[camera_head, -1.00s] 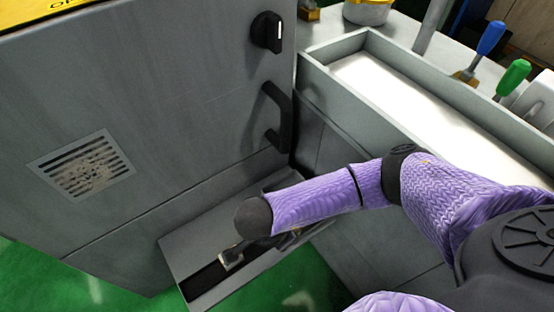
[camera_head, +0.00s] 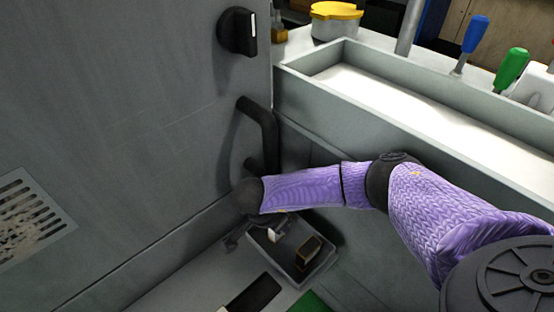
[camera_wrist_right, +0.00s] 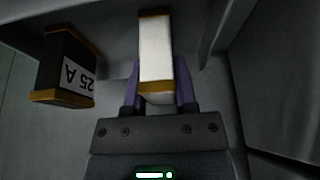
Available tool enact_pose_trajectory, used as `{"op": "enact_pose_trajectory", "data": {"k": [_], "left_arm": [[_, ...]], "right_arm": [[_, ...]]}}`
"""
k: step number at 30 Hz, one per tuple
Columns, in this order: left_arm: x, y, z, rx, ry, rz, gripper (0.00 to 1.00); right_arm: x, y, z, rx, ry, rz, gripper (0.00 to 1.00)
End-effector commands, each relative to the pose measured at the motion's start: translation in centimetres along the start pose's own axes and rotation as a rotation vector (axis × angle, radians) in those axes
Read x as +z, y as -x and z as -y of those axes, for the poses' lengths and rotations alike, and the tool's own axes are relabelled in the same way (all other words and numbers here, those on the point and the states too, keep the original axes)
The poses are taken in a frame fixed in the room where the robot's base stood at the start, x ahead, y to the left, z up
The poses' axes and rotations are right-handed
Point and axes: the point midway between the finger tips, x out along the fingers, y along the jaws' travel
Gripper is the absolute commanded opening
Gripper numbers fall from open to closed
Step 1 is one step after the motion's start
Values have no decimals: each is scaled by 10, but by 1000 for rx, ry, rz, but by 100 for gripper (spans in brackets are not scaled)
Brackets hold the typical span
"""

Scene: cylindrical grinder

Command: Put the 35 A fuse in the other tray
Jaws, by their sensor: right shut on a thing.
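My right gripper (camera_wrist_right: 158,78) is shut on a fuse (camera_wrist_right: 155,45) with a white face and orange end bands. No rating is readable on that face. In the head view the held fuse's white face (camera_head: 274,236) shows at the grey tray (camera_head: 322,270), partly hidden by my arm; I cannot tell whether it touches the tray floor. A black fuse with orange ends, marked 25 A (camera_wrist_right: 66,66), sits beside it to the left in the wrist view. It also shows inside the tray in the head view (camera_head: 309,252). My left gripper is not in view.
The tray stands on a grey ledge (camera_head: 190,290) with a dark recess (camera_head: 254,293). A cabinet with a black handle (camera_head: 262,130) and knob (camera_head: 237,31) rises at left. A grey trough wall (camera_head: 400,130) rises behind and to the right.

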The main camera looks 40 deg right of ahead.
Motion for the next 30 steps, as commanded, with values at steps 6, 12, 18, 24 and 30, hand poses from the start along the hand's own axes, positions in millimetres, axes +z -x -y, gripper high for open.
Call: {"op": "enact_pose_trajectory", "data": {"k": [6,12,18,24,30], "left_arm": [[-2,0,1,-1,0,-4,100],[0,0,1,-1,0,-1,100],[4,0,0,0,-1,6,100],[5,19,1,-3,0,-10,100],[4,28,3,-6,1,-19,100]], "right_arm": [[1,-1,0,0,0,0,37],[1,0,0,-1,0,0,70],[1,0,0,-1,0,0,70],[1,23,1,-7,1,1,70],[54,41,0,-6,4,3,70]]}}
